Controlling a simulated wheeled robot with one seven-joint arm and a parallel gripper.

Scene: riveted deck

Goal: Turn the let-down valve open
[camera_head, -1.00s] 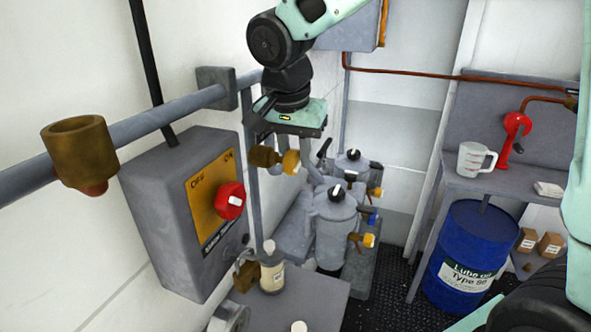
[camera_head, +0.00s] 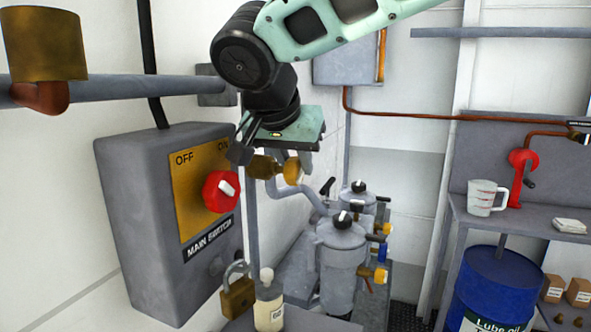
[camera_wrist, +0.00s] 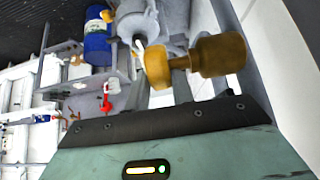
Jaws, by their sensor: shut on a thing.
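The let-down valve has a brass body (camera_head: 262,168) and a yellow knob (camera_head: 293,171), left of centre in the head view, above the grey filter pots. In the wrist view its knob (camera_wrist: 156,65) and brass body (camera_wrist: 220,55) show just beyond my gripper's palm. My gripper (camera_head: 282,153) points down right over the valve and is shut on it. The fingertips are mostly hidden, so their exact hold on the knob is unclear.
A main switch box (camera_head: 170,220) with a red knob (camera_head: 221,191) stands close at left. Two grey filter pots (camera_head: 342,265) stand below. A blue oil drum (camera_head: 495,285) and a bench are at right.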

